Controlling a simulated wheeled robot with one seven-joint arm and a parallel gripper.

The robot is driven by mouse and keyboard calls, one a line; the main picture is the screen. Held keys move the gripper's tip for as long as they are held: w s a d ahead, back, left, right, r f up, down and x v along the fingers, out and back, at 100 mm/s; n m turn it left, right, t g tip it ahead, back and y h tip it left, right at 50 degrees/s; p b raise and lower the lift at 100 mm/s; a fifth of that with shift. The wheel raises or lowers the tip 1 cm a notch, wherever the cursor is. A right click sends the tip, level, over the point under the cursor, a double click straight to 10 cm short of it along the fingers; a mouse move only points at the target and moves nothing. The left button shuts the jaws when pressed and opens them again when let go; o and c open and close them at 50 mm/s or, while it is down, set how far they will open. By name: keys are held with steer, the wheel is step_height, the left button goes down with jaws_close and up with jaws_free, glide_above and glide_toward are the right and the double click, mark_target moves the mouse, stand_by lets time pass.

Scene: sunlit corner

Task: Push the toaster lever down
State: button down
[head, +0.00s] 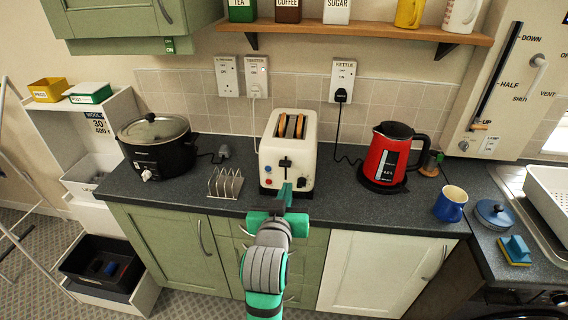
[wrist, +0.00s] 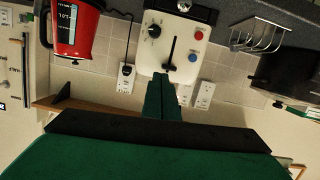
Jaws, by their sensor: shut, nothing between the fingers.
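The cream toaster (head: 272,149) stands on the dark worktop against the tiled wall, with two bread slices (head: 299,126) showing in its slots. Its black lever (head: 285,162) is near the top of the front slot in the head view. The wrist view, which is upside down, shows the toaster front (wrist: 152,54) with its dark lever slot, a dial, and red and blue buttons. My gripper (head: 286,188) is shut and empty, in front of the toaster. In the wrist view its green fingertips (wrist: 162,78) lie close to the lever end of the slot; contact cannot be told.
A toast rack (head: 225,184) and a black slow cooker (head: 155,144) stand left of the toaster. A red kettle (head: 388,155) stands right, with a blue mug (head: 450,203) beyond. A wooden shelf (head: 370,32) with canisters hangs above. The worktop between toaster and kettle is mostly clear.

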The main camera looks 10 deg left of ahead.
step_height(320, 180, up, 6)
steer(key=w+a, duration=0.1)
steer(key=a, duration=0.1)
steer(key=shift+m, duration=0.4)
steer(key=x, duration=0.3)
steer(key=f+x, duration=0.1)
steer(key=x, duration=0.6)
steer(key=shift+a+f, duration=0.15)
steer(key=shift+f, duration=0.35)
steer(key=shift+w+f, duration=0.1)
steer(key=shift+f, duration=0.5)
